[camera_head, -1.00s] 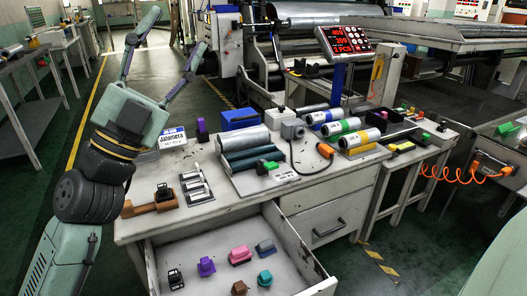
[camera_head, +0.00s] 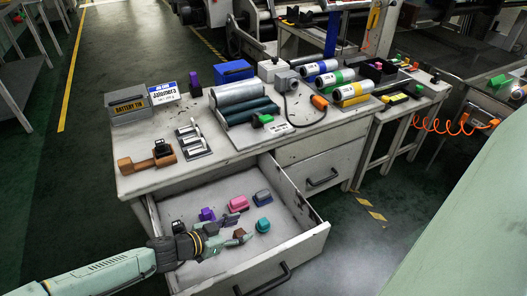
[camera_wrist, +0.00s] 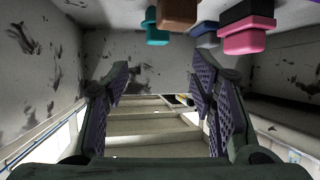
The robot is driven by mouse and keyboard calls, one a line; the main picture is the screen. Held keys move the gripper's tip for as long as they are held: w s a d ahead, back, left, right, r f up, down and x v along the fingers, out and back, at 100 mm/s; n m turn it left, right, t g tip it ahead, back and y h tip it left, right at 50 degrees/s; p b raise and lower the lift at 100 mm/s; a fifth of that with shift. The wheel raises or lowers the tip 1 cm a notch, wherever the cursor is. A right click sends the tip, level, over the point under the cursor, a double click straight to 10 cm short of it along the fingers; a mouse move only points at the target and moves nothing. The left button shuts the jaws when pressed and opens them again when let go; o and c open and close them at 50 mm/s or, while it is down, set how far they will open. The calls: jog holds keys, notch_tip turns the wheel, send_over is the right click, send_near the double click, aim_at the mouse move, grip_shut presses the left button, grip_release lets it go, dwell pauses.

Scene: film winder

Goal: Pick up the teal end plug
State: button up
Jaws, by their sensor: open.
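The teal end plug (camera_head: 263,225) sits on the floor of the open drawer, right of my gripper (camera_head: 243,229). It also shows at the top of the wrist view (camera_wrist: 157,33), partly behind a brown plug (camera_wrist: 178,12). My gripper is open and empty, reaching into the drawer from the left. In the wrist view its two padded fingers (camera_wrist: 158,98) stand apart with nothing between them. The teal plug is outside the fingers. In the head view the brown plug (camera_head: 239,233) is beside the fingertips; I cannot tell whether they touch.
A pink plug (camera_head: 238,204), a purple plug (camera_head: 207,214), a blue plug (camera_head: 263,197) and a black piece (camera_head: 178,227) lie in the drawer. The drawer's front wall (camera_head: 285,258) and sides surround them. Rolls and trays crowd the bench above.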

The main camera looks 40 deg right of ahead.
aim_at(263, 222)
jog(key=x, duration=0.3)
jog(key=shift+d, duration=0.1)
jog(key=x, duration=0.2)
jog(key=p+x, duration=0.1)
jog(key=x, duration=0.2)
jog(key=shift+s+f, duration=0.25)
jog(key=shift+c, duration=0.6)
jog(key=c, duration=0.9)
jog(key=shift+o, duration=0.2)
